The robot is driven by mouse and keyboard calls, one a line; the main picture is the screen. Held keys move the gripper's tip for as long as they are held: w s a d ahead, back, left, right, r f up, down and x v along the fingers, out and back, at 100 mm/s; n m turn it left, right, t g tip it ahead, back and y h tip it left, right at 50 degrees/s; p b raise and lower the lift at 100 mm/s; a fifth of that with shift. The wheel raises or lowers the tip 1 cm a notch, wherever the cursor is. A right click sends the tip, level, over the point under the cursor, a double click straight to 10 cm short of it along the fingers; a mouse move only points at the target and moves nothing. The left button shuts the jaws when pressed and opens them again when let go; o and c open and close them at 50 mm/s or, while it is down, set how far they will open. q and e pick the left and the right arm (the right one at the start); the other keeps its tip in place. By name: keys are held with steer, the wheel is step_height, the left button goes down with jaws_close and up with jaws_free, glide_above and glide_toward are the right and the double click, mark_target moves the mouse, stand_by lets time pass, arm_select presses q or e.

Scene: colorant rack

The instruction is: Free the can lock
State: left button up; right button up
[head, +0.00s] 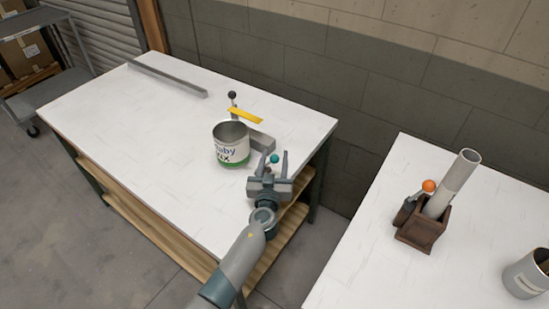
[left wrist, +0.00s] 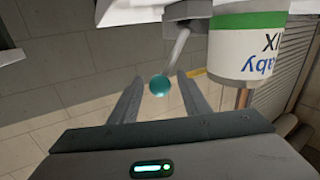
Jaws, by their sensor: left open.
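A white can (head: 231,153) with a green band stands near the right end of the left table; it also shows upside down in the left wrist view (left wrist: 250,40). Beside it is a grey block (head: 262,142). A lever with a teal ball knob (head: 274,158) sticks out near the can; in the left wrist view the knob (left wrist: 159,86) hangs on a pale rod (left wrist: 177,46). My left gripper (head: 273,164) is open, its fingers on either side of the knob as seen; I cannot tell whether the knob is fully between them. My right gripper is out of view.
A yellow bar (head: 245,115) and a black-knobbed lever (head: 232,96) stand behind the can. A grey rail (head: 168,79) lies at the far edge. The right table holds a brown box (head: 421,232) with a tube and orange-knobbed lever, and a grey pot (head: 524,277).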

arm_select(q)
steer(key=shift+c, duration=0.6)
jaws_close()
